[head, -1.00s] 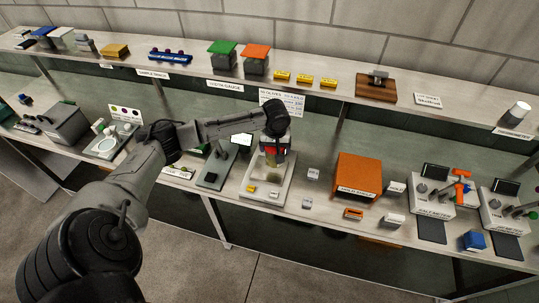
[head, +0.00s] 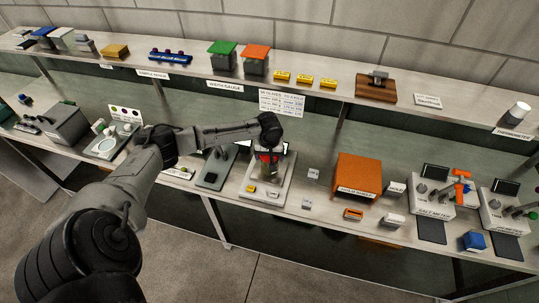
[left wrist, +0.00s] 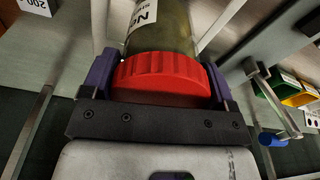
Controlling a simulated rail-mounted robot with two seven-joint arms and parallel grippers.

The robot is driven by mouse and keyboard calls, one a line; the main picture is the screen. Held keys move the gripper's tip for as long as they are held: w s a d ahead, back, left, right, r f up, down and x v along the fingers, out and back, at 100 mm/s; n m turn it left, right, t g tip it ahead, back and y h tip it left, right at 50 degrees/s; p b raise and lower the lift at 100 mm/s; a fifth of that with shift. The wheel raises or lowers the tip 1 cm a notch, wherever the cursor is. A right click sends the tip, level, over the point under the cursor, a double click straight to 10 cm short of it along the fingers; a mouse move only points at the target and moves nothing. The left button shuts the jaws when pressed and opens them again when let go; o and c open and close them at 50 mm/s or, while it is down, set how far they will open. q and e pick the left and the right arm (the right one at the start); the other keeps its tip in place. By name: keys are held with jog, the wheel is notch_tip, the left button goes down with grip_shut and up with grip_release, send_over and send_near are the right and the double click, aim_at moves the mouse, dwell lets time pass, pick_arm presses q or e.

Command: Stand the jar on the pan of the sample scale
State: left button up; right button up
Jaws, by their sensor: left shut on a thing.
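The jar has a ribbed red lid (left wrist: 163,78) and an olive-brown body (left wrist: 160,28) with a white label. My left gripper (left wrist: 160,88) is shut on the jar's lid, with a purple finger on each side. In the head view my left gripper (head: 268,152) points down over a pale square-based device (head: 250,188) on the bench, with the red lid showing at its tip. My gripper hides most of the jar there. I cannot tell whether the jar's bottom touches the surface under it. My right gripper is not in view.
A small yellow block (head: 251,188) and another small block sit at the device's front. A dark grey stand (head: 211,172) is close on the left. An orange box (head: 358,175) stands to the right. The shelf (head: 330,91) runs behind, above the bench.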

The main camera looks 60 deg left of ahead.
pick_arm(q)
jog(key=o, duration=1)
jog(key=shift+f, duration=0.1)
jog(key=r, duration=0.7)
jog(key=d+r, duration=0.1)
jog(key=r, duration=0.3)
jog(key=shift+s+d+r+p, duration=0.1)
jog(key=shift+s+r+p, duration=0.2)
jog(key=shift+s, duration=0.05)
jog(key=s+d+f+m+h, duration=0.1)
jog(key=s+d+f+m, duration=0.3)
jog(key=d+f, duration=0.45)
jog(key=s+d+f+m, duration=0.3)
jog(key=d+f+m, duration=0.15)
jog(key=d, duration=0.65)
jog(key=s+d+m+t, duration=0.1)
jog(key=s+d, duration=0.3)
jog(key=s, duration=0.1)
jog(key=s+d+m+t, duration=0.1)
jog(key=s+d+m, duration=0.1)
jog(key=s, duration=0.4)
jog(key=s+d+m, duration=0.1)
jog(key=s+d, duration=0.4)
jog(key=s, duration=0.1)
jog(key=shift+s+d+m+t, duration=0.1)
jog(key=shift+d+m+t, duration=0.2)
jog(key=shift+t, duration=0.1)
